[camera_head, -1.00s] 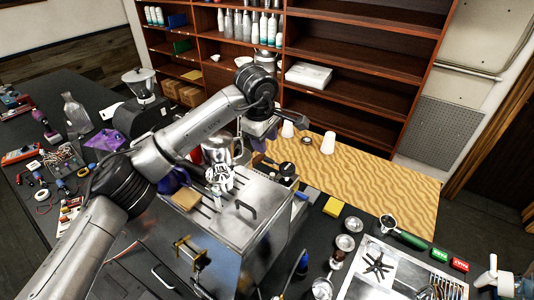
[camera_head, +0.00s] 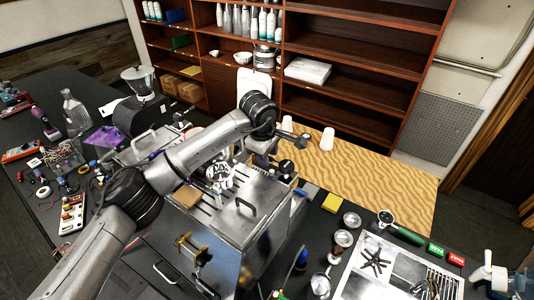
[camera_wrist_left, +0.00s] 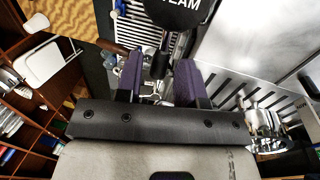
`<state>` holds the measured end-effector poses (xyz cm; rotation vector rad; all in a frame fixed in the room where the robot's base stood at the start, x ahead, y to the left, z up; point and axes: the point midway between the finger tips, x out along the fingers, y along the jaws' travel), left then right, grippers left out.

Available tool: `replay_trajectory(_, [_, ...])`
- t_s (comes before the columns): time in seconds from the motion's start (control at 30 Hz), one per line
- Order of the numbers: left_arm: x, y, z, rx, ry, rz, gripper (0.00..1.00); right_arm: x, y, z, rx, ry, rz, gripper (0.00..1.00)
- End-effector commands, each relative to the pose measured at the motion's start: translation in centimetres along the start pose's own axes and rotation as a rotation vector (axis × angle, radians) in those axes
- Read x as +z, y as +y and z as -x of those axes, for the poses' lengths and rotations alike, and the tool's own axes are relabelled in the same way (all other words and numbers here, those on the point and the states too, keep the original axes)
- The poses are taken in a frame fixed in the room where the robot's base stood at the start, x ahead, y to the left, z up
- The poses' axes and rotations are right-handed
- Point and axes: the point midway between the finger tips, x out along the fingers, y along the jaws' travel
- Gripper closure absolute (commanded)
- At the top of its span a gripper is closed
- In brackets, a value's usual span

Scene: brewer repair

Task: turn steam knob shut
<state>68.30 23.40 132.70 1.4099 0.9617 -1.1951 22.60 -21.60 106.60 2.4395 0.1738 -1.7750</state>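The steam knob (camera_wrist_left: 180,10) is a black disc with white letters ending in "TEAM" at the top of the left wrist view, partly cut off. It sits just beyond my left gripper (camera_wrist_left: 158,68). The gripper's two purple fingers stand apart on either side of a black stem (camera_wrist_left: 159,62), with visible gaps. No firm grip on the knob shows. In the head view my left gripper (camera_head: 262,152) hangs at the back right corner of the steel brewer (camera_head: 224,222), largely hidden by my wrist. A black round part (camera_head: 286,166) shows beside it. My right gripper is out of view.
A chrome jug (camera_head: 219,175) stands on the brewer's top, near the gripper in the left wrist view too (camera_wrist_left: 266,128). White cups (camera_head: 327,140) stand on the tan patterned mat (camera_head: 375,185). A yellow block (camera_head: 331,202) and portafilter (camera_head: 400,228) lie right. Shelves (camera_head: 350,75) rise behind.

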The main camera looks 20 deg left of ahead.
Motion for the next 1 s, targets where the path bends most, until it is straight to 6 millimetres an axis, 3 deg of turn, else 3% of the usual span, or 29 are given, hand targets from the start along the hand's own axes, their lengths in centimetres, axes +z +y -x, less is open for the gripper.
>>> replay_trajectory(0.37, [0.0,0.0,0.0,0.0,0.0,0.0,1.0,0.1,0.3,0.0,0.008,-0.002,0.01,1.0])
replay_trajectory(0.77, [0.1,0.1,0.1,0.0,-0.002,-0.006,1.0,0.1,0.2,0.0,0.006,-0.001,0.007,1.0])
replay_trajectory(1.0, [0.8,1.1,-0.1,0.001,-0.02,-0.099,1.0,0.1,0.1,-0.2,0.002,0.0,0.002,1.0])
